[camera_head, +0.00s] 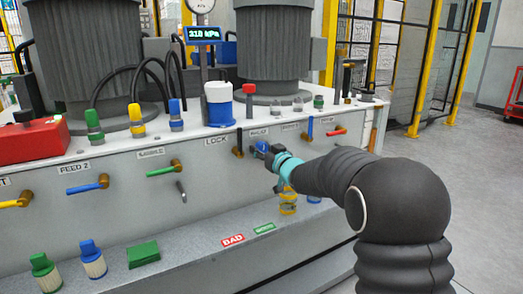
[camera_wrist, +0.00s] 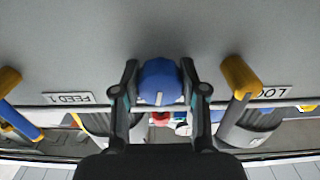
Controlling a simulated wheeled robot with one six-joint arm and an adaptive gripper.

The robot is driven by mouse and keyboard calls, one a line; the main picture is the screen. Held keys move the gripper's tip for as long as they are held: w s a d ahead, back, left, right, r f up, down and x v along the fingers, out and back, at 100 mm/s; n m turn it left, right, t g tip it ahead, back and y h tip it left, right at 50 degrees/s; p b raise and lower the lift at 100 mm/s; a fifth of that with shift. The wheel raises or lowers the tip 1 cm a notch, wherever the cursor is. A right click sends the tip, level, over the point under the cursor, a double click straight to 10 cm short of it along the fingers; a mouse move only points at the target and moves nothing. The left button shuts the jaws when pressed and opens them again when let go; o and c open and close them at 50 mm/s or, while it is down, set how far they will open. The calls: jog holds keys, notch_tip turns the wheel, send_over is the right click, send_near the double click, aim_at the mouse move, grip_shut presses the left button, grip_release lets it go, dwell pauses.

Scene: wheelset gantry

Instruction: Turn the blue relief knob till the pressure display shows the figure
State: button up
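The blue relief knob (camera_wrist: 160,80) sits on the grey front panel, with a pale mark on its face. My gripper (camera_wrist: 159,72) has one finger on each side of the knob, and the fingertips appear to press against its sides. In the head view the knob (camera_head: 262,146) is partly covered by my gripper (camera_head: 270,152), which reaches in from the right. The pressure display (camera_head: 203,33) stands on a post above the bench and reads about 318 kPa; the last digit is hard to read.
In the head view, a red-handled valve (camera_head: 337,132) is to the right, and a blue-and-white container (camera_head: 218,104) stands on the bench top. A lower ledge (camera_head: 200,255) runs below the panel.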

jog(key=shift+f+n+b, duration=0.15)
jog(key=shift+n+b, duration=1.05)
jog(key=shift+n, duration=0.4)
jog(key=o, duration=1.1)
jog(key=shift+o, duration=0.2)
jog(key=v, duration=1.2)
